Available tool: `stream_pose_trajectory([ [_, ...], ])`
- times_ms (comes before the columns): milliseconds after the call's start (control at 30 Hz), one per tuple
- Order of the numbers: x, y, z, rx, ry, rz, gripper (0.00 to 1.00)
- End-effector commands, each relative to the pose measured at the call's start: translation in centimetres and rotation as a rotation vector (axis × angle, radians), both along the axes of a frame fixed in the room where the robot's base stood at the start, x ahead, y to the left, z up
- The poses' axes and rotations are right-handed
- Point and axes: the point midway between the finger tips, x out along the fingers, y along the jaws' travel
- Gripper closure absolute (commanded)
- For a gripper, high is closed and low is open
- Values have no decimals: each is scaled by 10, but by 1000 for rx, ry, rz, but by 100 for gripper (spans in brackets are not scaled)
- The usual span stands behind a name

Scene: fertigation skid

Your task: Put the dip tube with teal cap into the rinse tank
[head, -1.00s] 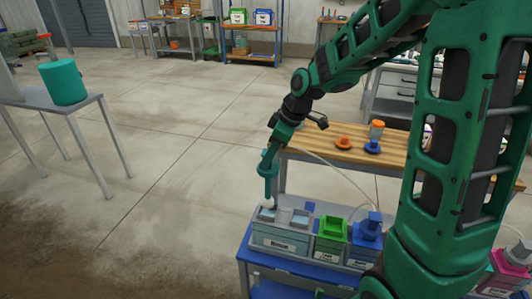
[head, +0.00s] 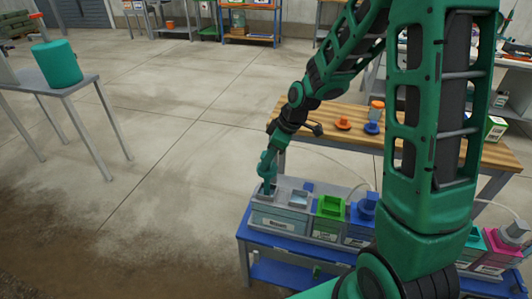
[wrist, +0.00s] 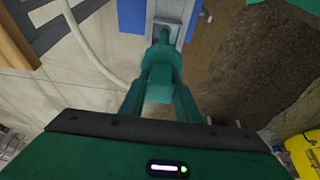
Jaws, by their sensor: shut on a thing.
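My gripper (head: 268,166) is shut on the teal cap of the dip tube and points down over the left end of the rinse tank. In the wrist view the teal cap (wrist: 161,72) sits between my two fingers. The rinse tank (head: 279,226) is a grey box with a white label and two openings in its top. The cap stands at the left opening, and the tube below it is hidden, apparently inside the tank. I cannot tell whether the cap touches the rim. The tank top also shows in the wrist view (wrist: 177,24).
A green container (head: 328,208) and a blue container (head: 362,212) stand right of the tank on the blue bench (head: 300,248). A wooden table (head: 330,134) behind carries an orange piece (head: 343,123) and a blue piece (head: 372,128). A pale hose (wrist: 93,48) runs nearby.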

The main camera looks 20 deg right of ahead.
Motion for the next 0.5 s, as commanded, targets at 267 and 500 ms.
stream_pose_trajectory([
  [267, -1, 0, -25, 0, 3, 0, 100],
  [500, -1, 0, -45, 0, 3, -1, 100],
])
